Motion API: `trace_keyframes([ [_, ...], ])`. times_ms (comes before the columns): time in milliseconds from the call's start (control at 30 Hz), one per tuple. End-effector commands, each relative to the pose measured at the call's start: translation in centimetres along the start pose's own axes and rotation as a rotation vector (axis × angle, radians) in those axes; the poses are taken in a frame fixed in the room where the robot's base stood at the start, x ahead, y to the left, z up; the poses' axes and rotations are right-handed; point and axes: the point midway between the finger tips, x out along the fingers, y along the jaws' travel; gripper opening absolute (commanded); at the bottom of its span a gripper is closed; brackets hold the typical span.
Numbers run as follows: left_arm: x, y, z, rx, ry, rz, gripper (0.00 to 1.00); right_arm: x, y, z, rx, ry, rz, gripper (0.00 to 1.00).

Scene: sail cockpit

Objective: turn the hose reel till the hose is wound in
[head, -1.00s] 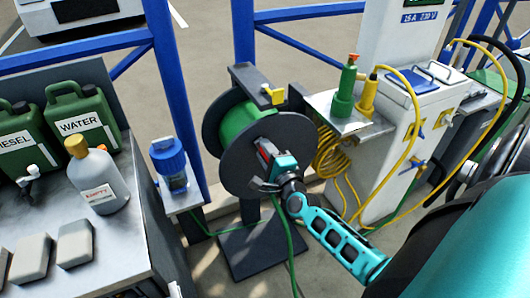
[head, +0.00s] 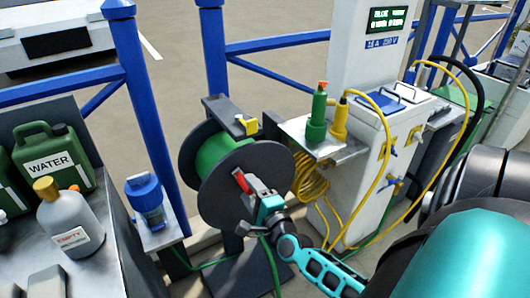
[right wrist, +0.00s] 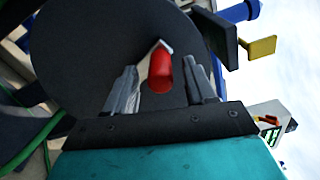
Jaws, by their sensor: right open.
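The hose reel has dark round side plates (head: 268,165) with green hose (head: 211,152) wound on the drum between them. A length of green hose hangs from it towards the floor. A red crank handle (head: 241,181) stands out from the near plate. My right gripper (head: 252,185) is at the near plate, beside the handle. In the right wrist view the red handle (right wrist: 160,72) lies between the two open fingers (right wrist: 165,85), with space showing on both sides. My left gripper is not in view.
A yellow-ended bracket (head: 246,125) tops the reel. A shelf with a blue-capped jar (head: 146,200) stands left of it. At right are a green bottle (head: 317,118), coiled yellow hose (head: 310,180) and a white service pedestal (head: 364,165). Blue rails (head: 270,42) run behind.

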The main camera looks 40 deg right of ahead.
Motion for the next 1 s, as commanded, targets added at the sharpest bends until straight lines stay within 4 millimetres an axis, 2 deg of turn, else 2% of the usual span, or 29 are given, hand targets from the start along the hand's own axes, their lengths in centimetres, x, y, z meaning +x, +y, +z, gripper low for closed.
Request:
trace_keyframes([
  [33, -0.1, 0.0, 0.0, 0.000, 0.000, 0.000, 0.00, -1.3, 0.1, 0.0, 0.000, 0.000, 0.004, 0.55],
  [200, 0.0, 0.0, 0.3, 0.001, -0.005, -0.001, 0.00, -4.8, 0.1, 0.0, -0.001, 0.000, 0.003, 0.55],
  [400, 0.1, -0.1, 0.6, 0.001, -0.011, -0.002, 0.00, -7.8, 0.0, 0.0, -0.002, -0.001, 0.001, 0.55],
  [600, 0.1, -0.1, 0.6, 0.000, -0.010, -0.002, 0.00, -8.9, -0.1, 0.0, -0.001, -0.001, -0.001, 0.55],
  [1000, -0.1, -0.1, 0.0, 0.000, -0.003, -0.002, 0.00, -8.9, -0.1, 0.0, -0.044, 0.000, -0.001, 0.55],
])
